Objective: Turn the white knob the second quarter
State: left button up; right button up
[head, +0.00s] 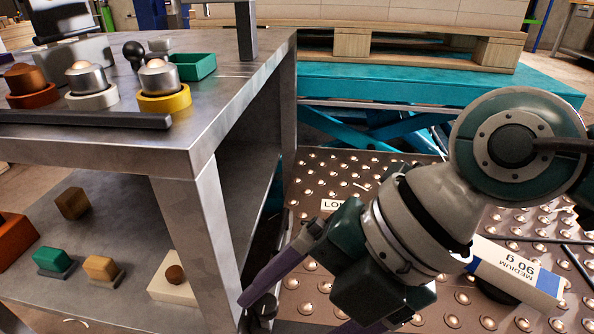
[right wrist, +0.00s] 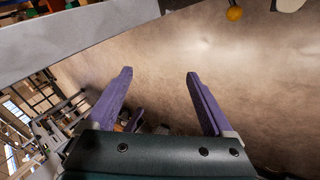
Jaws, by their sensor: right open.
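No plainly white knob shows. The nearest match is a silver, dome-topped knob (head: 90,78) on a white ring (head: 93,97), standing upright on the metal table between a copper knob on a rust-red ring (head: 30,88) and a silver knob on a yellow ring (head: 163,98). My right gripper (head: 290,312) is low beside the table's front right leg, well away from these knobs. In the right wrist view its purple fingers (right wrist: 160,78) are spread, with nothing between them. My left gripper is out of view.
The metal table's edge (head: 110,150) and leg (head: 190,220) stand left of my right arm. The lower shelf holds several small blocks and a white plate (head: 170,285) with a brown ball. A white and blue packet (head: 515,272) lies right, on the studded plate. A wooden pallet (head: 410,45) is behind.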

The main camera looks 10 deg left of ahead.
jog(key=s+a+r+y+p, duration=0.1)
jog(key=a+r+y+p, duration=0.1)
jog(key=r, duration=0.4)
jog(key=shift+a+r+y+p, duration=0.2)
jog(key=shift+a+y+p, duration=0.15)
jog(key=shift+a, duration=0.35)
